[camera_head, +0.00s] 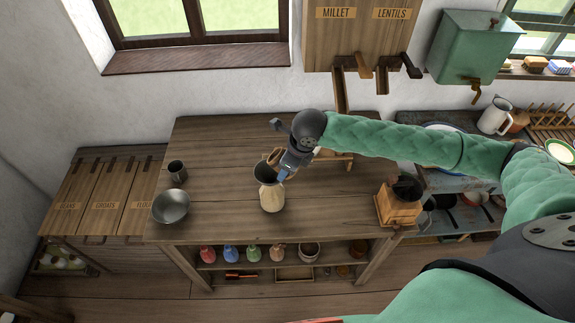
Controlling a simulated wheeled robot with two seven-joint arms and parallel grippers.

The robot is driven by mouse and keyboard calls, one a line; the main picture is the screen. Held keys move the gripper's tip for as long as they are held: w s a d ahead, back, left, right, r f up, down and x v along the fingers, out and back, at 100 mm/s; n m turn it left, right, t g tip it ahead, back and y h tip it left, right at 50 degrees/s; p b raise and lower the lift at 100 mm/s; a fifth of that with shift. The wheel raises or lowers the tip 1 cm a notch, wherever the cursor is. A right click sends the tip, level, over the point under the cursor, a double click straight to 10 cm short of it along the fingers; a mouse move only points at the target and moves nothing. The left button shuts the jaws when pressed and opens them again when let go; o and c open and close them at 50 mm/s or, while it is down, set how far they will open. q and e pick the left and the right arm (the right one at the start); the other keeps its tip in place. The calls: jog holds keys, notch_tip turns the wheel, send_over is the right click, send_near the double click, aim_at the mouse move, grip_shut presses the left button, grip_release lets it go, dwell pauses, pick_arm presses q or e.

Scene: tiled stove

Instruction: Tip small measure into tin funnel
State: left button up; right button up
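A cream-coloured vessel (271,198) stands upright on the wooden table. A dark grey, wide-mouthed piece (266,174) sits at its top and looks like the tin funnel. My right gripper (284,173) comes in from the right and points down beside the funnel's right rim. Its fingertips are small and partly hidden, so I cannot tell whether they are open. A small brown piece (274,156) shows just behind the fingers; I cannot tell whether it is held. A dark metal cup (177,171) stands upright at the table's left; whether it is the small measure is unclear. My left gripper is not in view.
A metal bowl (171,207) stands at the left table edge. A wooden grinder (398,206) stands at the right edge. Millet and lentil chutes (340,90) hang from the wall bin behind. The table front between vessel and grinder is clear.

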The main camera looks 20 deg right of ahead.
jog(key=shift+h, duration=0.3)
jog(key=shift+g+h, duration=0.5)
jog(key=shift+g, duration=0.2)
dwell(1.3)
jog(key=shift+w+f+g+h, duration=0.1)
jog(key=shift+f+g+h, duration=0.05)
jog(key=shift+g+h, duration=0.45)
jog(key=shift+a+h, duration=0.1)
jog(key=shift+h, duration=0.2)
dwell(0.9)
